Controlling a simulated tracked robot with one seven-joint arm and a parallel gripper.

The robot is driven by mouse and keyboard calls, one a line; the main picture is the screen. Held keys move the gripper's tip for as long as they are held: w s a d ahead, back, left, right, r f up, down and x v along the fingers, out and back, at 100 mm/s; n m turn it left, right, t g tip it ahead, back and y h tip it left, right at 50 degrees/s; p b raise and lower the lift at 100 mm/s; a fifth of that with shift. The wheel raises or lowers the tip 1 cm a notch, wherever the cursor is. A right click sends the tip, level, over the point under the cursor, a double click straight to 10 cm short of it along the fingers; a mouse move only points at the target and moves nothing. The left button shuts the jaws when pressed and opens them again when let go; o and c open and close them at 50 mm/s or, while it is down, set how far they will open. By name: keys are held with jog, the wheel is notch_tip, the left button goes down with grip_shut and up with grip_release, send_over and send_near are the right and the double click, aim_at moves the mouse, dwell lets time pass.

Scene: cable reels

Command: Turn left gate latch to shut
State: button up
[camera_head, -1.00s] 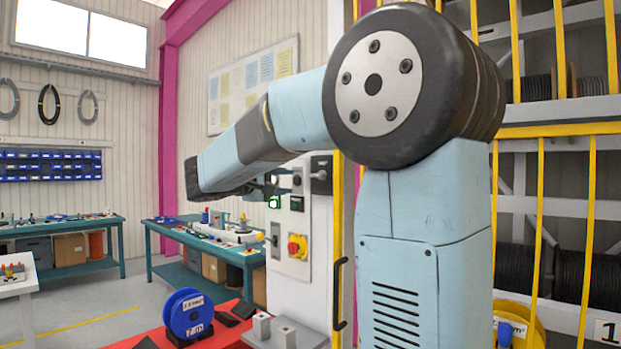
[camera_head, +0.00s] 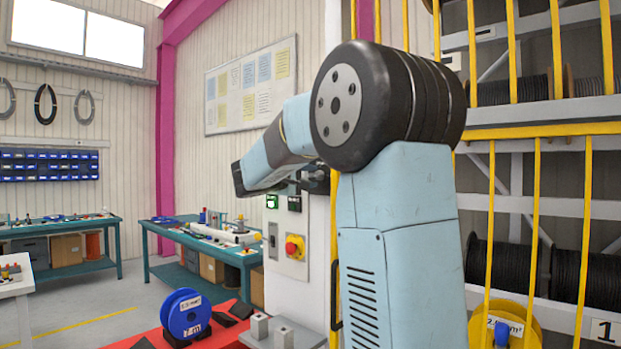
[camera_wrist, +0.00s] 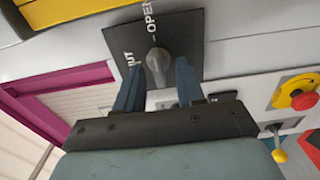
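The latch is a black plate (camera_wrist: 178,38) lettered OPEN and SHUT, with a grey knob (camera_wrist: 157,62) on it, in the wrist view. The knob's narrow end lies near the OPEN mark, though its exact angle is hard to read. My gripper (camera_wrist: 161,72) is open, one dark blue finger on either side of the knob's near end. In the head view my arm hides most of the latch and gripper.
A red and yellow emergency button (camera_head: 295,247) sits on the panel below the latch; it also shows in the wrist view (camera_wrist: 303,97). Yellow gate bars (camera_head: 537,230) stand at right. A blue reel (camera_head: 187,316) rests on a red surface at the bottom.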

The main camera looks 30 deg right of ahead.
jog(key=shift+w+d, duration=0.2)
jog(key=shift+d, duration=0.4)
jog(key=shift+c, duration=0.2)
jog(key=c, duration=0.6)
jog(key=shift+a, duration=0.15)
grip_shut()
jog(key=shift+d+n, duration=0.2)
jog(key=shift+n, duration=8.7)
